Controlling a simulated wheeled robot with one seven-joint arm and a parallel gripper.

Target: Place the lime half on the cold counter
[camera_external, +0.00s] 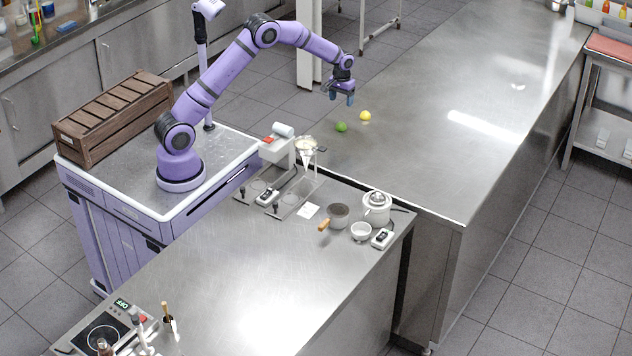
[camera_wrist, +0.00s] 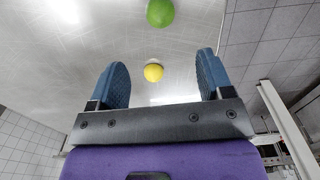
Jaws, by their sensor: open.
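A round green fruit (camera_external: 341,127), which looks like the lime, rests on the long steel counter (camera_external: 430,125) near its left edge. I cannot tell whether it is whole or halved. A yellow fruit (camera_external: 365,116) lies just to its right and slightly farther back. My gripper (camera_external: 343,99) is open and empty, above and behind the green fruit. No label shows which steel counter is the cold one.
The nearer steel counter (camera_external: 240,270) holds a white pot (camera_external: 377,206), a dark wooden-handled pan (camera_external: 338,214), a small bowl (camera_external: 361,231) and a pour-over stand (camera_external: 306,150). A wooden crate (camera_external: 115,117) sits left of my arm. Most of the long counter is clear.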

